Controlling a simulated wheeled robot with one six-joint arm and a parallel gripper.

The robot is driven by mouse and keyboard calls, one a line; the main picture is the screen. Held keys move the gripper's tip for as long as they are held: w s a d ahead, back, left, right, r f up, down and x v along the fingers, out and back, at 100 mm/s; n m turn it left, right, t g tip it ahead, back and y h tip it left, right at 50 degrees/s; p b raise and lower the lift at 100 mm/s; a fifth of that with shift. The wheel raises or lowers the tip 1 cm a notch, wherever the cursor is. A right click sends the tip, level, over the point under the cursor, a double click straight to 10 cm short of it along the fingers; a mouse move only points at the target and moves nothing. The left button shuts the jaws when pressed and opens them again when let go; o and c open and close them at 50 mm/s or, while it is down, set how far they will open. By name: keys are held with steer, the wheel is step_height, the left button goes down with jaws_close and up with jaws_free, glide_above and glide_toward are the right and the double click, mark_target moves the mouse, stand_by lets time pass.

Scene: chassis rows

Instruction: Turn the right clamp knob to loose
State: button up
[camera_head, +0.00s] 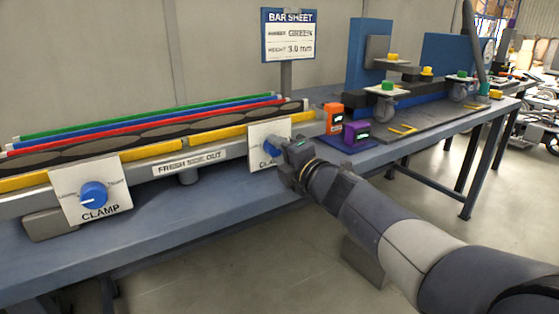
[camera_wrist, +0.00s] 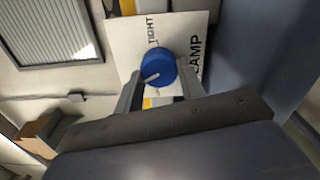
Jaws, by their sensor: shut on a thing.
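The right clamp knob (camera_head: 274,146) is a blue knob on a white plate (camera_head: 259,134) at the front of the bar fixture. My gripper (camera_head: 285,149) reaches it from the right and covers part of the plate. In the wrist view, the blue knob (camera_wrist: 157,66) sits between both fingers of my gripper (camera_wrist: 158,72), which is shut on it. Its white line slants toward the picture's lower left, away from the word TIGHT above it. The word CLAMP is partly visible; any label below the knob is hidden by my gripper.
The left clamp knob (camera_head: 93,195) is blue on its own plate. A BAR SHEET sign (camera_head: 289,36) stands behind. An orange box (camera_head: 334,118) and a purple box (camera_head: 357,135) stand close beyond my gripper. The blue bench (camera_head: 200,215) is clear in front.

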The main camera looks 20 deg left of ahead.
steer(key=n+b, duration=0.1)
steer(key=n, duration=0.1)
steer(key=n+b, duration=0.1)
steer(key=n, duration=0.1)
steer(key=n+b, duration=0.1)
steer(key=n, duration=0.1)
steer(key=shift+f+b, duration=0.25)
steer(key=shift+b, duration=0.05)
steer(key=n+b, duration=0.2)
steer(key=n, duration=0.4)
steer(key=shift+w+d+r, duration=0.1)
stand_by(0.3)
steer(key=o, duration=1)
steer(key=p+v, duration=0.1)
steer(key=v, duration=0.9)
steer(key=shift+s+d+p, duration=0.25)
steer(key=shift+s+p, duration=0.1)
steer(key=shift+p, duration=0.05)
